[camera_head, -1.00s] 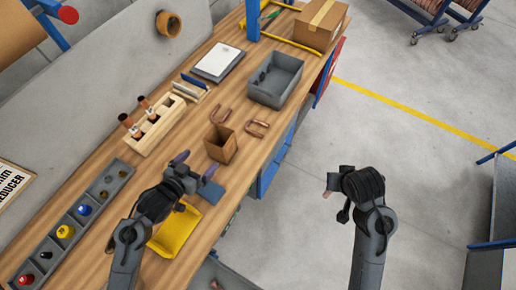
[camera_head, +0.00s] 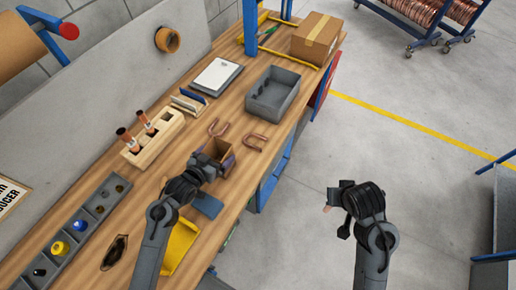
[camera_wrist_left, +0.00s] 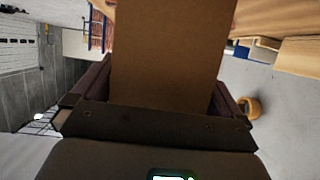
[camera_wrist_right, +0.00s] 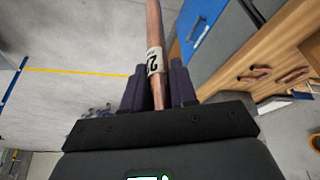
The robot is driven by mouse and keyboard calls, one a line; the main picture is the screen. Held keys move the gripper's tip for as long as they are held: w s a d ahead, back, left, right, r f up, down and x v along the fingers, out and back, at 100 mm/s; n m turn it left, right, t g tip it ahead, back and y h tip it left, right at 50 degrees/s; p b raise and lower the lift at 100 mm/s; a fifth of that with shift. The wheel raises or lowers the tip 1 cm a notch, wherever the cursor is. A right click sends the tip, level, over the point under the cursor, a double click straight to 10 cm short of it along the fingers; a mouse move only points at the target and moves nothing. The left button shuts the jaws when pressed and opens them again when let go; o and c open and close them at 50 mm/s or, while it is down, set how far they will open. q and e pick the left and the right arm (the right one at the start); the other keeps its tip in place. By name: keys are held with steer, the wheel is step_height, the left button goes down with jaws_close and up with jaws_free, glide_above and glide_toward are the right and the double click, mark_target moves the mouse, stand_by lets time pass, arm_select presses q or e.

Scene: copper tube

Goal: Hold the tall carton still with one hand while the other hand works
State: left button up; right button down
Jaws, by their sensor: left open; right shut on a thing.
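The tall carton (camera_head: 222,150) is an open-topped brown box standing on the wooden bench. My left gripper (camera_head: 217,160) is at the carton with its fingers open on either side of it. In the left wrist view the carton (camera_wrist_left: 172,55) fills the space between the dark fingers; whether they touch it I cannot tell. My right gripper (camera_head: 331,200) is out over the floor, right of the bench. In the right wrist view it is shut on a copper tube (camera_wrist_right: 154,30) with a white label marked 2.
Two bent copper pieces (camera_head: 255,141) lie beside the carton. A grey bin (camera_head: 287,103), a wooden rack (camera_head: 170,131) with tubes and a cardboard box (camera_head: 301,43) stand on the bench. A yellow tray (camera_head: 178,246) and blue pad (camera_head: 207,205) lie nearer.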

arm_select(q)
steer(key=shift+w+d+f, duration=0.15)
steer(key=shift+w+d, duration=0.05)
steer(key=shift+w, duration=0.2)
steer(key=c, duration=0.8)
stand_by(0.5)
